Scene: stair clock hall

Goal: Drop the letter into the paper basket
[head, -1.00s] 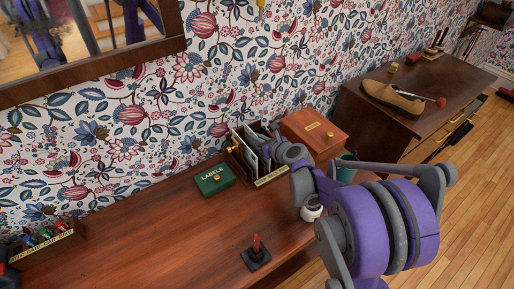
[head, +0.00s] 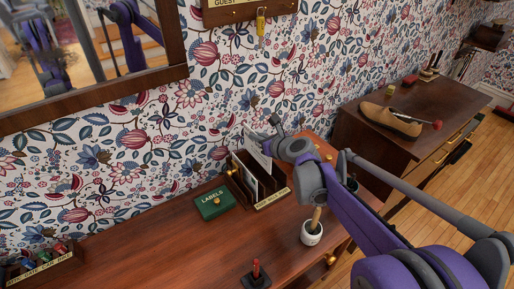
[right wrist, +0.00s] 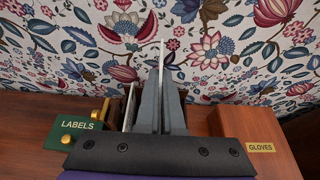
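The letter (head: 257,148) is a pale sheet standing tilted above the letter rack (head: 267,199) in the head view. My right gripper (head: 274,128) is at its upper right edge. In the right wrist view the letter (right wrist: 161,55) shows as a thin white edge between the two grey fingers of my right gripper (right wrist: 160,88), which are shut on it. Another pale sheet (right wrist: 129,108) stands in the rack to the left of the fingers. I cannot make out the paper basket for certain. My left gripper is not in view.
A green LABELS box (head: 214,203) is left of the rack; a brown GLOVES box (right wrist: 262,125) is right of it. A white pot (head: 312,233) and a red-handled stamp (head: 256,274) stand nearer on the desk. A shoe (head: 390,121) is on the far cabinet.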

